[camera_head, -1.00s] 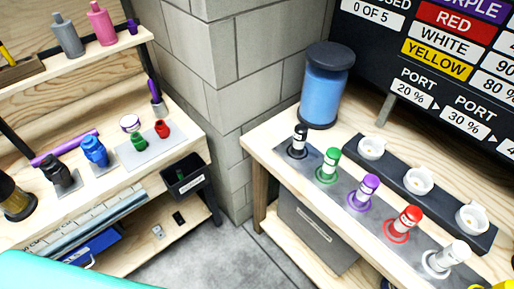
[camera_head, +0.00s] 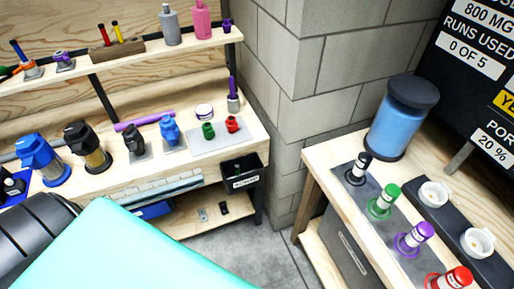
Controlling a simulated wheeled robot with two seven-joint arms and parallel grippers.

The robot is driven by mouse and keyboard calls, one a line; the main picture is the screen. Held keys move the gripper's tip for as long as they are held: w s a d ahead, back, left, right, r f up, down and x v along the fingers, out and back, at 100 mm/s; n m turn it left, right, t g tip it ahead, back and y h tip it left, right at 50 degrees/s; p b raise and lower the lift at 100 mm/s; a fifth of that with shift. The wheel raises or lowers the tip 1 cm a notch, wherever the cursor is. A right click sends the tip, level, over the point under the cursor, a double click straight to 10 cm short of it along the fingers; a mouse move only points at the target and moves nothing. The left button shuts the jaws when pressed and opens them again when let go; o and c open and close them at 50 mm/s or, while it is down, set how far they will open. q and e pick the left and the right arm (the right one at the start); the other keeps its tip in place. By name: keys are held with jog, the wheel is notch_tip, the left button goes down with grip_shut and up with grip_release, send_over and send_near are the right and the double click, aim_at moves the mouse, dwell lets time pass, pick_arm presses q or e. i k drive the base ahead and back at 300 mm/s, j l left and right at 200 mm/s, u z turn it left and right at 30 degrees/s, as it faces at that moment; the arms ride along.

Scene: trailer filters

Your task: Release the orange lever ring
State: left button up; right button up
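A small orange piece (camera_head: 31,71) sits on a grey base at the far left of the upper shelf, with a blue-tipped upright part beside it. It is too small to tell whether it is the orange lever ring or how its lever stands. Neither gripper shows. A teal and dark grey part of my own body fills the lower left and hides part of the bench front.
The left bench (camera_head: 95,178) holds blue and black-gold devices, small bottles and a purple tube. A black bin (camera_head: 240,175) hangs at its right end. The right table (camera_head: 318,165) carries coloured-cap vials, white cups and a blue jar (camera_head: 400,118).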

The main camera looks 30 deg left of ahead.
aim_at(18, 71)
jog(key=u, duration=2.3)
